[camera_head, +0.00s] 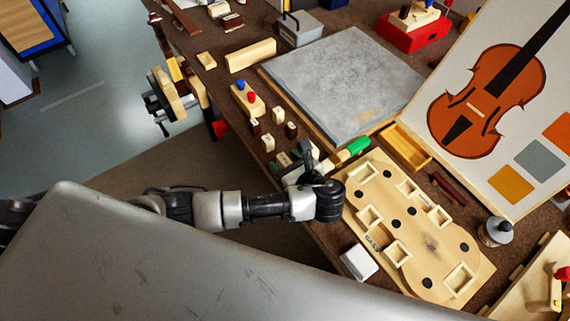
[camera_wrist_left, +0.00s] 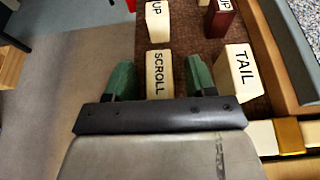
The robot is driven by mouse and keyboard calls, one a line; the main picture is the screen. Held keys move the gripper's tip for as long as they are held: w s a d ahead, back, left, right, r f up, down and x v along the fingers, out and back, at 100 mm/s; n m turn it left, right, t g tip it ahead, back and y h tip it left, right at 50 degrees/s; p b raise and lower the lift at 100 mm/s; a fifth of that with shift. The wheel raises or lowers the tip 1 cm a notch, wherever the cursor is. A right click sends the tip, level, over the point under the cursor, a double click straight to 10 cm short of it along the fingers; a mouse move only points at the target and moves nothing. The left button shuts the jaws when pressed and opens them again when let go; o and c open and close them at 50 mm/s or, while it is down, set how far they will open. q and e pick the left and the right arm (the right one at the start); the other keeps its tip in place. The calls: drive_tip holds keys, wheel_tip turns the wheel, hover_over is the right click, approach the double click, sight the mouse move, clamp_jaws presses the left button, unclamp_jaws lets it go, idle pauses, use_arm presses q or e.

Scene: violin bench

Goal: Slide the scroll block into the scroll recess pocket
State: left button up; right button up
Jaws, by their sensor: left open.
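The scroll block (camera_wrist_left: 159,75), a cream piece labelled SCROLL, lies between the two green-tipped fingers of my left gripper (camera_wrist_left: 160,68) in the left wrist view. The fingers are open on either side, with a gap showing at least on the right. In the head view my left gripper (camera_head: 299,166) is low over the block area at the bench's near edge and largely hides the scroll block. The pale wooden recess board (camera_head: 408,222) lies to its right, with several square pockets and dark holes. I cannot read which pocket is for the scroll. My right gripper is not in view.
A cream TAIL block (camera_wrist_left: 237,75) stands close right of the gripper. A cream block (camera_wrist_left: 158,22) and a dark red block (camera_wrist_left: 219,20) stand beyond. A white block (camera_head: 358,262) sits beside the board.

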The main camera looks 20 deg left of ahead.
use_arm(q)
drive_tip(key=shift+w+a+f, duration=0.1)
drive_tip(key=shift+w+a, duration=0.05)
drive_tip(key=shift+a, duration=0.05)
drive_tip(key=c, duration=1)
